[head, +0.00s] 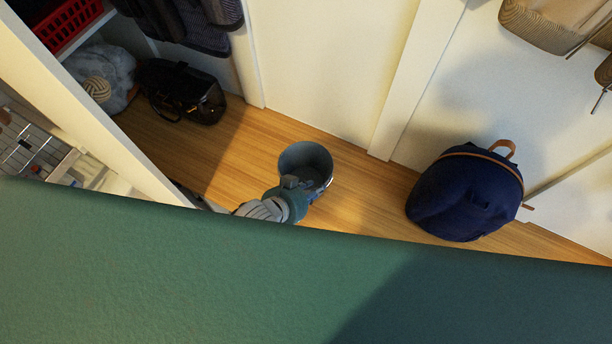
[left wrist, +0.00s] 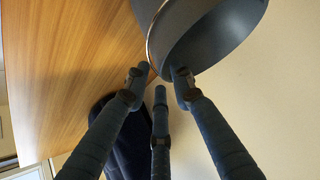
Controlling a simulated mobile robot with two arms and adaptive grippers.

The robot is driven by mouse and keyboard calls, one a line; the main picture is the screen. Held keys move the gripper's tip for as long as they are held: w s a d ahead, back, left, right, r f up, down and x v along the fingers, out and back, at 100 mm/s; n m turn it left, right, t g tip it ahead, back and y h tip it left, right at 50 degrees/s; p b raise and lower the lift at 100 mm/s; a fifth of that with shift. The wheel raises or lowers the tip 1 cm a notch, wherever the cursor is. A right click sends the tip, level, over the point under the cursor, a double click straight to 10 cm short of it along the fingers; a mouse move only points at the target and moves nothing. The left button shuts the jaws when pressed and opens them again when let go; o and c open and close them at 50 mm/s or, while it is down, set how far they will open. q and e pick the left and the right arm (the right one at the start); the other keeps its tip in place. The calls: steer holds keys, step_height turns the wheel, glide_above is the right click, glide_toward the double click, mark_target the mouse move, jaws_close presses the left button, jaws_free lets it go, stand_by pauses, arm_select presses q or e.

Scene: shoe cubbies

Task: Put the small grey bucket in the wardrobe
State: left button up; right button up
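The small grey bucket (head: 318,160) shows in the head view near the middle, above or on the wooden floor, its open mouth facing up toward me. My left gripper (head: 294,184) is at its near rim. In the left wrist view the bucket (left wrist: 225,30) fills the top, and the three fingers of my left gripper (left wrist: 162,78) reach its rim. Their tips stand apart, with the right one overlapping the bucket. Whether any finger presses on it is unclear. Hanging dark clothes (head: 190,22) at the upper left appear to mark the wardrobe. My right gripper is out of view.
A black handbag (head: 180,90), a grey fluffy item (head: 105,72) and a red basket (head: 68,22) are at the upper left. A dark blue backpack (head: 465,197) stands right of the bucket. A white panel (head: 85,105) edges the left. Floor (head: 228,140) between handbag and bucket is clear.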

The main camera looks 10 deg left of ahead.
arm_select(q)
steer(key=x, duration=0.6)
steer(key=shift+w+d, duration=0.1)
steer(key=shift+w, duration=0.05)
jaws_close()
